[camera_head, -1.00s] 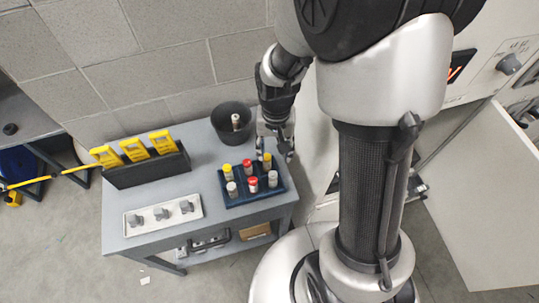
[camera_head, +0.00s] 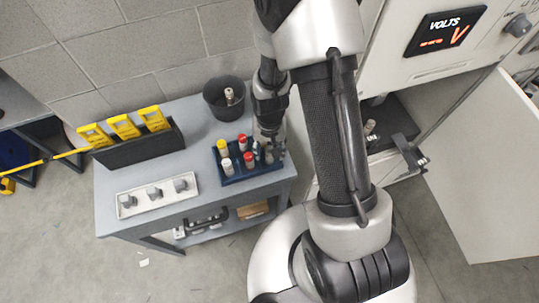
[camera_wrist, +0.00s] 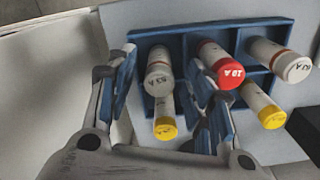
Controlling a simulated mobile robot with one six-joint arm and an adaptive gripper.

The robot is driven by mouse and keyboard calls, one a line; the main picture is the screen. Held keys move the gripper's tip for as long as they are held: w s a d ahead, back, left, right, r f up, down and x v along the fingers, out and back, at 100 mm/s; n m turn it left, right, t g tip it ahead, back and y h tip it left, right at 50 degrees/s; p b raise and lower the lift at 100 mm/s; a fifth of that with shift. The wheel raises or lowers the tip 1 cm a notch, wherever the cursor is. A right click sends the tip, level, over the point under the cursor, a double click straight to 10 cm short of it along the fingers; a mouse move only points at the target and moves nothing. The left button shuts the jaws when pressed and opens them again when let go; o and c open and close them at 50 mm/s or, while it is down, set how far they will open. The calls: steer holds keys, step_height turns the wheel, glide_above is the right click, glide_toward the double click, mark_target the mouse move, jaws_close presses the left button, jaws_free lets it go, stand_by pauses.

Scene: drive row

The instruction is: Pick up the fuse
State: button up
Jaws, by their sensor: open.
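The blue fuse tray (camera_head: 240,178) stands on the grey bench with several fuses upright in it. In the wrist view the tray (camera_wrist: 205,30) holds a white-capped 63 A fuse (camera_wrist: 159,72), a yellow-capped fuse (camera_wrist: 165,127), a red-capped 10 A fuse (camera_wrist: 229,72), another white-capped fuse (camera_wrist: 292,67) and another yellow-capped fuse (camera_wrist: 272,116). My gripper (camera_wrist: 165,85) is open, its fingers on either side of the left white-capped fuse; contact is not clear. In the head view my gripper (camera_head: 268,147) is at the tray's right end and hides part of it.
A black bin (camera_head: 212,102) with a fuse (camera_head: 229,96) inside stands behind the tray. A black holder with yellow tags (camera_head: 140,160) and a white switch plate (camera_head: 140,206) are on the bench's left. An open cabinet (camera_head: 440,115) with its door (camera_head: 480,185) is at right.

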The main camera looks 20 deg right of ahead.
steer(key=shift+f, duration=0.25)
steer(key=shift+c, duration=0.5)
jaws_close()
